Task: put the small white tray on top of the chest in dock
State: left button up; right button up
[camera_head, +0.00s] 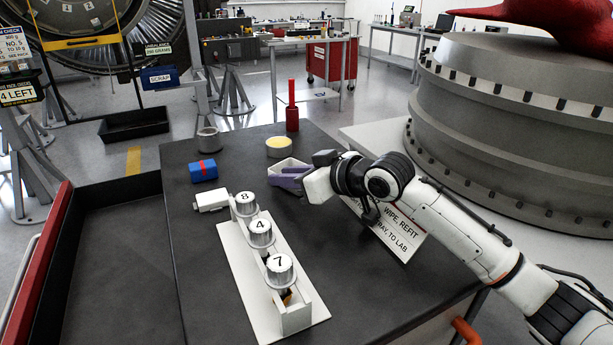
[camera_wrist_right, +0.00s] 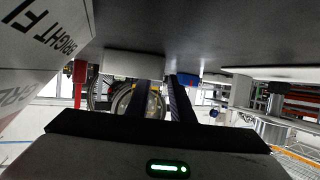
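The small white tray (camera_head: 283,163) sits on the dark worktop (camera_head: 225,150), near its far right part. My right gripper (camera_head: 291,177) reaches in from the right, low beside the tray; its two purplish fingers overlap the tray's near right side. They look apart, and I cannot tell whether they touch it. In the right wrist view, which is upside down, a white block that looks like the tray (camera_wrist_right: 133,64) is beyond the dark fingers (camera_wrist_right: 166,102). A red wheeled chest (camera_head: 327,62) stands at the back by a bench; I cannot tell whether it is docked. My left gripper is not in view.
A white rack (camera_head: 240,275) with cylinders marked 8, 4 and 7 stands on the worktop. A blue block (camera_head: 203,171), grey cup (camera_head: 208,140), yellow-topped tin (camera_head: 279,147) and red bottle (camera_head: 292,117) stand nearby. A large grey engine casing (camera_head: 500,130) fills the right.

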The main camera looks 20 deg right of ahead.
jog(key=v, duration=1)
jog(key=shift+s+d+r+b, duration=0.15)
jog(key=shift+s+b, duration=0.2)
